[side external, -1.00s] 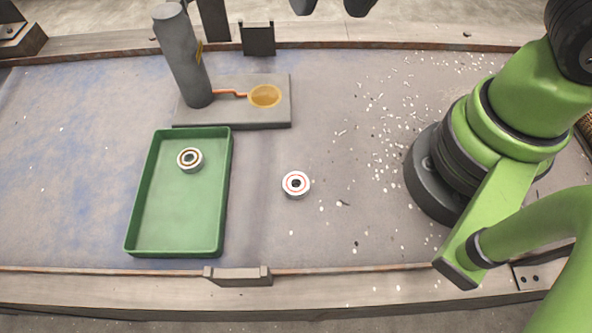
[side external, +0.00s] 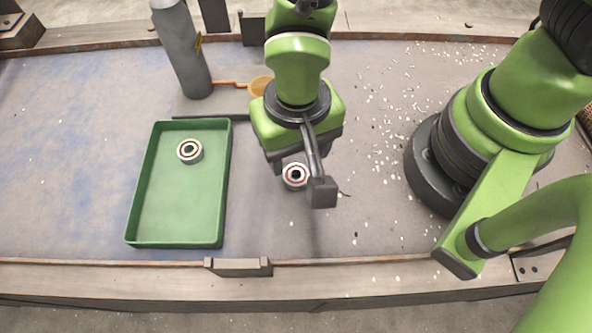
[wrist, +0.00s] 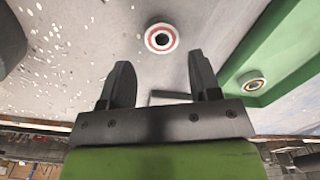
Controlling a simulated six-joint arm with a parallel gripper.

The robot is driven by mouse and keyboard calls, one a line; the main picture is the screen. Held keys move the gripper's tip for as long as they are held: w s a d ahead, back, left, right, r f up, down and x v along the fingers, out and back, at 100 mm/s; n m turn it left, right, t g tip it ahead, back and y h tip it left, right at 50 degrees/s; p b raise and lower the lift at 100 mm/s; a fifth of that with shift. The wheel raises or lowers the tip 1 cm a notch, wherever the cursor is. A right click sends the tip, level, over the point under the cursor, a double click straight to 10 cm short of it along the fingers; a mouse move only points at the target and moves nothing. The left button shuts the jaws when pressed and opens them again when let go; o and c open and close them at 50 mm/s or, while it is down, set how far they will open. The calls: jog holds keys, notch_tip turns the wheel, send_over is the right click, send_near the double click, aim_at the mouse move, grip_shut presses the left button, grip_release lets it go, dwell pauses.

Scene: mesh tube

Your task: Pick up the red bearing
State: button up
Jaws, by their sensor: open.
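The red bearing (side external: 295,176), a small white ring with a red band and dark bore, lies flat on the grey table. In the side external view my gripper (side external: 301,165) hangs at it, and the arm end partly covers the bearing's right side. In the wrist view the red bearing (wrist: 160,38) shows whole, beyond the fingertips and roughly centred between their lines. My gripper (wrist: 160,78) is open, with both dark fingers apart and nothing between them.
A green tray (side external: 226,215) stands left of my gripper. Another bearing (side external: 190,151), with a brownish ring, lies in it. A grey cylinder (side external: 182,50) and an orange disc (side external: 261,86) stand behind. Small white chips litter the table on the right.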

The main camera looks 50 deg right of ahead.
aim_at(299, 178)
jog(key=f, duration=0.5)
jog(key=shift+s+d, duration=0.1)
jog(key=shift+s, duration=0.1)
jog(key=shift+r, duration=0.1)
jog(key=shift+c, duration=0.5)
jog(key=c, duration=0.7)
jog(key=shift+r, duration=0.1)
